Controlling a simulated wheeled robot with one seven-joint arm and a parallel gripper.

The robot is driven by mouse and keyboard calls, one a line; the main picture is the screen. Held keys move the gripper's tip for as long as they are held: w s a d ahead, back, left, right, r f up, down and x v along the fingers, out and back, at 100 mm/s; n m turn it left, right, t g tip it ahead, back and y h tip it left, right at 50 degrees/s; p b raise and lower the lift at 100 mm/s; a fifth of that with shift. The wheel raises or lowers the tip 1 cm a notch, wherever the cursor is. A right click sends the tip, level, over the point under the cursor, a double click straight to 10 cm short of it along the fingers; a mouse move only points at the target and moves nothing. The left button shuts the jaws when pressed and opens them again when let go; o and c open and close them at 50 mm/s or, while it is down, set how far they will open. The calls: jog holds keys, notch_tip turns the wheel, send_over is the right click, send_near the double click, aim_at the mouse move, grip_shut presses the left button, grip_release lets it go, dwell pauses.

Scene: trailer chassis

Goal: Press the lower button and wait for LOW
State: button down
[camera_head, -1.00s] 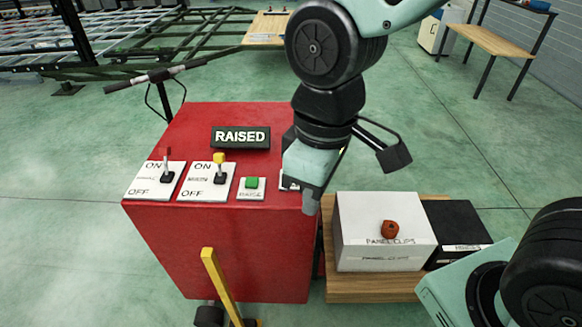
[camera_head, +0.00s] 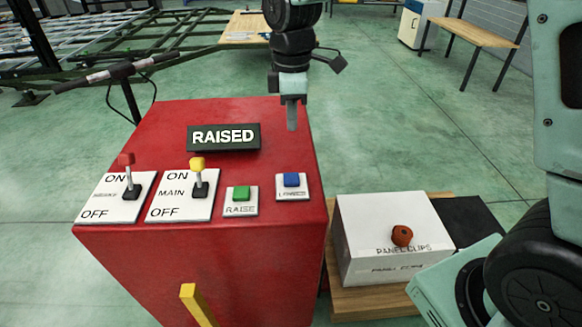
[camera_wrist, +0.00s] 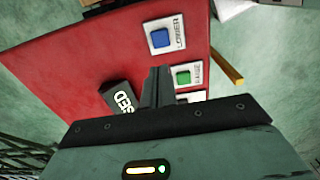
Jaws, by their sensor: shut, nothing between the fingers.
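The blue lower button (camera_head: 291,180) sits on a white plate at the right end of the red cabinet's (camera_head: 240,262) top. It also shows in the wrist view (camera_wrist: 160,38), with its label reading LOWER. The green raise button (camera_head: 241,194) is to its left. The display (camera_head: 223,137) reads RAISED. My gripper (camera_head: 291,126) is shut and empty, pointing down above the cabinet's top, behind the blue button in the head view and apart from it. In the wrist view its fingers (camera_wrist: 157,72) are close together, with the blue button beyond their tips.
Two levers, red-topped (camera_head: 127,160) and yellow-topped (camera_head: 197,164), stand up on ON/OFF plates left of the buttons. A white panel clips box (camera_head: 375,260) with an orange-red piece on it stands right of the cabinet. A handlebar (camera_head: 122,72) rises behind the cabinet's left.

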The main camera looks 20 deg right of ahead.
aim_at(293, 179)
notch_tip(293, 179, down, 14)
jog(key=shift+f, duration=0.1)
dwell(0.5)
jog(key=shift+f, duration=0.65)
jog(key=shift+s+f, duration=0.2)
jog(key=shift+f, duration=0.2)
jog(key=shift+b, duration=0.3)
jog(key=r+p, duration=0.4)
jog(key=shift+w+a+r, duration=0.1)
jog(key=shift+w+r, duration=0.1)
jog(key=shift+r, duration=0.15)
notch_tip(293, 179, up, 10)
jog(key=shift+r, duration=0.2)
